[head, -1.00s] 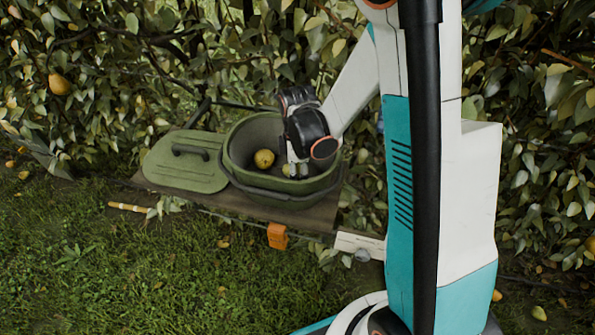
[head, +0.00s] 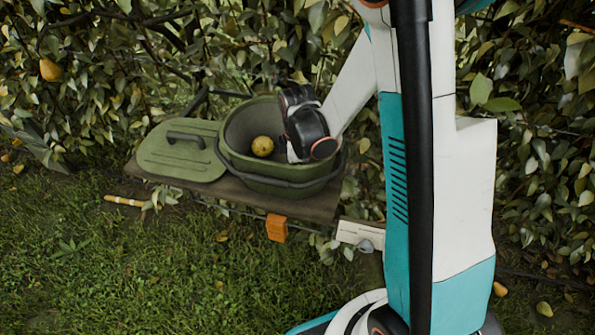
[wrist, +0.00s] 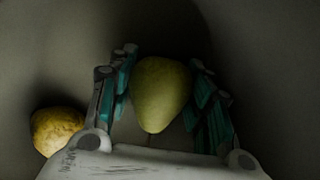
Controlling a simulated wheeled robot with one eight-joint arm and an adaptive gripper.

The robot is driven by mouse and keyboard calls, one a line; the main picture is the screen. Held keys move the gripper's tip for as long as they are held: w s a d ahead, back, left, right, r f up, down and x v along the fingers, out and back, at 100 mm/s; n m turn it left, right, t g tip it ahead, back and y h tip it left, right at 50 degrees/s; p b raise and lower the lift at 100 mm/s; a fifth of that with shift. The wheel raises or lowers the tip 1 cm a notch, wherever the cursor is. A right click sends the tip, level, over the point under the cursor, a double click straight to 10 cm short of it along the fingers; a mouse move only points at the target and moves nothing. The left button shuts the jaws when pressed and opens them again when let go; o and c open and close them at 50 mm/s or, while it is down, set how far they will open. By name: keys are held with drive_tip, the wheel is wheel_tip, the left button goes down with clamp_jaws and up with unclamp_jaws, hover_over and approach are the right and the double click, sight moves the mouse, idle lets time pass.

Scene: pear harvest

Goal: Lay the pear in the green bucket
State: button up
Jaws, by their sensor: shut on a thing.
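The green bucket (head: 265,188) stands on a dark board, its handle lowered around its outside. My gripper reaches down into it; in the head view the fingers are hidden by the wrist and the bucket wall. In the wrist view my gripper (wrist: 163,100) is shut on a yellow-green pear (wrist: 162,92), which sits between the fingers inside the bucket. Whether this pear touches the bottom I cannot tell. A second, yellower pear (head: 262,146) lies in the bucket, left of my gripper; it also shows in the wrist view (wrist: 57,131).
The green lid (head: 165,160) with a black handle lies left of the bucket on the board (head: 305,208). An orange clip (head: 277,228) hangs at the board's front edge. Leafy hedge stands close behind; a pear (head: 50,70) hangs at upper left. Grass lies in front.

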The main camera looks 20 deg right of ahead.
drive_tip(key=shift+f, duration=0.3)
idle(0.7)
drive_tip(key=o, duration=1.2)
wheel_tip(320, 180, up, 12)
drive_tip(key=shift+s+r, duration=0.15)
drive_tip(key=shift+r, duration=0.2)
drive_tip(key=s+r+m+t, duration=0.7)
drive_tip(key=s+r+m, duration=0.5)
drive_tip(key=s+m, duration=0.2)
drive_tip(key=shift+s+m, duration=0.3)
drive_tip(key=shift+m, duration=0.1)
